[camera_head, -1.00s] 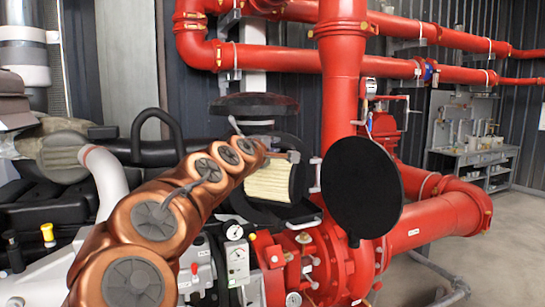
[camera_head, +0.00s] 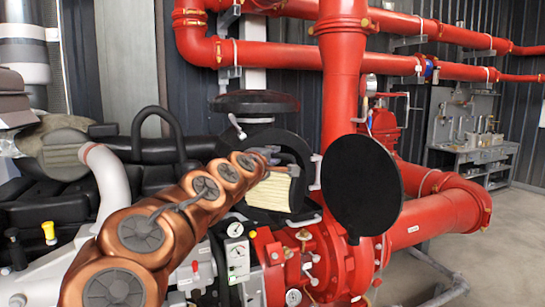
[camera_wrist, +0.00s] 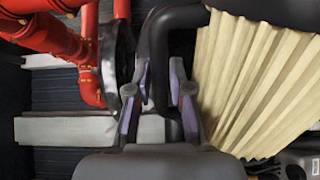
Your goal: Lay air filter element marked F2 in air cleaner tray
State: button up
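The air filter element (camera_head: 268,193) is a cream pleated block. In the head view it sits in front of the opening of the round black air cleaner housing (camera_head: 304,150). It fills the right of the wrist view (camera_wrist: 258,85). No F2 mark is readable. My gripper (camera_head: 284,168) is at the element's upper edge. In the wrist view its fingers (camera_wrist: 158,95) stand on both sides of a dark curved rim beside the pleats. The exact contact is hard to see, but the element moves with the gripper. The tray's inside is mostly hidden behind the element and my arm.
A round black disc (camera_head: 362,188) stands just right of the housing, before the red vertical pipe (camera_head: 342,75). A black cap (camera_head: 255,102) is above the housing. Gauges (camera_head: 236,230) and red pump parts lie below. A black hose loop (camera_head: 160,118) is to the left.

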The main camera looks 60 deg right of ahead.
jog(key=shift+o, duration=1.3)
jog(key=shift+r, duration=0.15)
jog(key=s+a+b, duration=0.2)
jog(key=a+b, duration=0.1)
jog(key=a, duration=0.8)
jog(key=shift+s+a, duration=0.15)
jog(key=shift+a, duration=0.25)
